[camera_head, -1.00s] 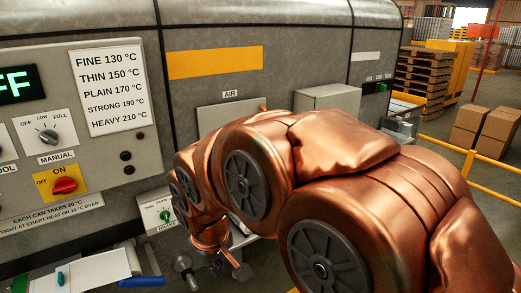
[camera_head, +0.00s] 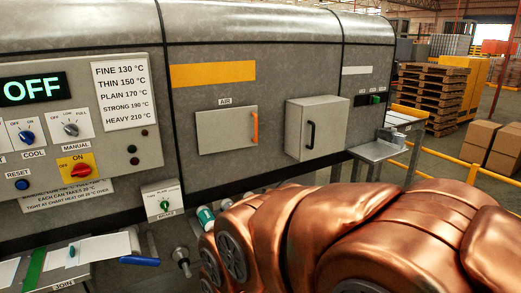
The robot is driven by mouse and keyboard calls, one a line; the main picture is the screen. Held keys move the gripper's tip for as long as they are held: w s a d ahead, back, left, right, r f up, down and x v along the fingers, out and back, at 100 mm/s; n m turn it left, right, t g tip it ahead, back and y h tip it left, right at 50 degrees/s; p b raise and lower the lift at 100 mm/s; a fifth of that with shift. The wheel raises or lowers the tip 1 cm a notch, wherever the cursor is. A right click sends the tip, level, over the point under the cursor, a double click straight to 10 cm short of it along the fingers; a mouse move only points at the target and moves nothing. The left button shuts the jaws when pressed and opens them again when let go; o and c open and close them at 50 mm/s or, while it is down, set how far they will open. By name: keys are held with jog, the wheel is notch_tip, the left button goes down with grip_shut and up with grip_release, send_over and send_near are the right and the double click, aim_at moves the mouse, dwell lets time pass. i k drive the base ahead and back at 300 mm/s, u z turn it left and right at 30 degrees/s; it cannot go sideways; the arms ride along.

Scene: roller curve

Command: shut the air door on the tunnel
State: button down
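The air door (camera_head: 225,131) is a grey panel under the AIR label on the side of the tunnel (camera_head: 260,70). An orange upright handle (camera_head: 254,129) sits at its right edge. The panel looks flat or nearly flat against the tunnel wall; I cannot tell if a small gap is left. My copper arm fills the lower right and stays below the door, apart from it in the picture. My gripper is out of sight.
A grey box with a black handle (camera_head: 310,135) juts out right of the air door. A control panel (camera_head: 75,130) with an OFF display is at the left. A small metal shelf (camera_head: 378,150) stands at the tunnel's right end. Yellow rails (camera_head: 470,170) and pallets (camera_head: 435,90) are beyond.

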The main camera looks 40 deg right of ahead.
aim_at(226, 129)
jog(key=z, duration=0.45)
jog(key=i, duration=1.65)
jog(key=u, duration=0.2)
